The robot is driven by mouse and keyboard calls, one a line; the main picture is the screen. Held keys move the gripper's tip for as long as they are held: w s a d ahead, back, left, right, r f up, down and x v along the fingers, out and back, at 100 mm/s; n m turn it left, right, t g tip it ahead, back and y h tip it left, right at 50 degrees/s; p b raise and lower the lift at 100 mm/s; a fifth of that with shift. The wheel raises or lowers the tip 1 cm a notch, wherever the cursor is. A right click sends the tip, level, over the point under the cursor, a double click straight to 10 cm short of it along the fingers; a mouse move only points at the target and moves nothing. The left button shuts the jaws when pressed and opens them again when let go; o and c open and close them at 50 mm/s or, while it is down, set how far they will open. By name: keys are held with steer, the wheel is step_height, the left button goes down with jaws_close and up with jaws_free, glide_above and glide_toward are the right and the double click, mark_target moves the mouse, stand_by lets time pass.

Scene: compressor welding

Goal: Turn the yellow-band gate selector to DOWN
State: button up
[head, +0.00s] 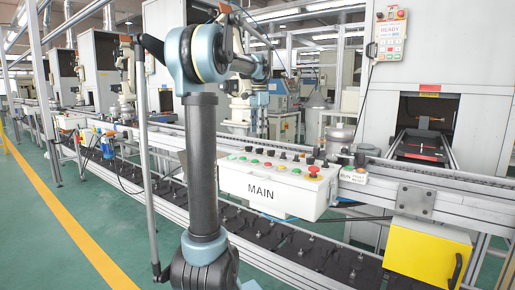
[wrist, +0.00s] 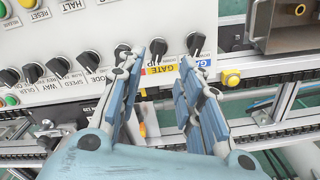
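In the wrist view, a pale control panel (wrist: 60,40) carries a row of black knobs. The yellow-band gate selector (wrist: 158,47) is a black knob just above a yellow strip marked GATE (wrist: 160,70). My gripper (wrist: 159,63) is open, with one blue-padded finger to the left and one to the right of the yellow strip. The fingertips reach towards the selector with a gap between them; I cannot tell whether they touch it. The selector's exact setting is not readable. In the head view, the MAIN box (head: 262,190) stands behind my arm, and my gripper is not visible there.
Another black knob (wrist: 196,43) with a blue strip sits close to the right finger. More knobs, such as the mode knob (wrist: 91,60), lie left. The conveyor (head: 330,215) runs along the box.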

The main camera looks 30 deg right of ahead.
mark_target(259, 151)
step_height(259, 151, down, 9)
steer(key=shift+r, duration=0.15)
stand_by(0.4)
jaws_close()
